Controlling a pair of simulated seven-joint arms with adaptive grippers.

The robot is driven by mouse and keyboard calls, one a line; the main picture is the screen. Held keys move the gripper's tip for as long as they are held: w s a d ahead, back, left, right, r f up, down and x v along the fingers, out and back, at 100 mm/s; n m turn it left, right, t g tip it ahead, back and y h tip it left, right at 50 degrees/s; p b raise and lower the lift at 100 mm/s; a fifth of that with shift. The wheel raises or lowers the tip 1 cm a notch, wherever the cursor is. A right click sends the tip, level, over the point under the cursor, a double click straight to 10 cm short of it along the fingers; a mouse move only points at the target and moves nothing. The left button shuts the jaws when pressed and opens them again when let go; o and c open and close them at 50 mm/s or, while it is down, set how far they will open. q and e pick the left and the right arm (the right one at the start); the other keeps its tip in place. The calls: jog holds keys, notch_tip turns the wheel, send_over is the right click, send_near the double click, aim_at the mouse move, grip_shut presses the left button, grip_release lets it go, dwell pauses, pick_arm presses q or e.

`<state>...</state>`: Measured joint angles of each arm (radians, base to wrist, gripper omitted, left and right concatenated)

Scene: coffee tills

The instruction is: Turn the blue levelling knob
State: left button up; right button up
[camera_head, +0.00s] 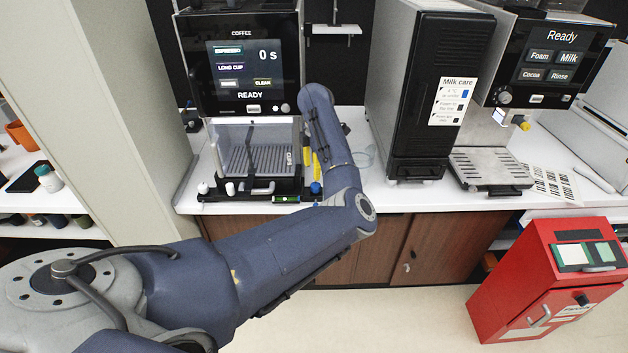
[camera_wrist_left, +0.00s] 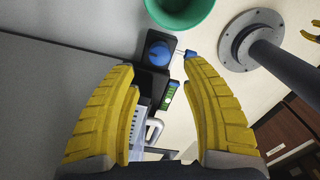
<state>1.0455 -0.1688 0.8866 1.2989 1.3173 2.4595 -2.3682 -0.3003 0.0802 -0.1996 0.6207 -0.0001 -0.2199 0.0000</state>
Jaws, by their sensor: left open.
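The blue levelling knob (camera_head: 316,188) is at the front right corner of the coffee machine's drip tray (camera_head: 240,190). In the left wrist view the round blue knob (camera_wrist_left: 158,52) sits on a dark square base, ahead of the fingertips. My left gripper (camera_head: 312,163) is over that corner, above and behind the knob in the picture. Its yellow fingers (camera_wrist_left: 163,70) are spread apart with nothing between the tips. A smaller blue piece (camera_wrist_left: 190,55) is by the right fingertip. A green level vial (camera_head: 287,199) lies along the tray front, left of the knob.
The coffee machine (camera_head: 240,60) stands behind the tray. A black milk unit (camera_head: 425,85) is to the right. A green cup (camera_wrist_left: 178,10) is beyond the knob in the wrist view. A red box (camera_head: 545,285) stands on the floor. White counter (camera_head: 400,200) is clear below the milk unit.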

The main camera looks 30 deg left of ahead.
aim_at(316, 185)
pick_arm(q)
jog(key=shift+o, duration=0.3)
notch_tip(316, 185, down, 8)
jog(key=shift+r, duration=0.2)
jog(key=c, duration=0.9)
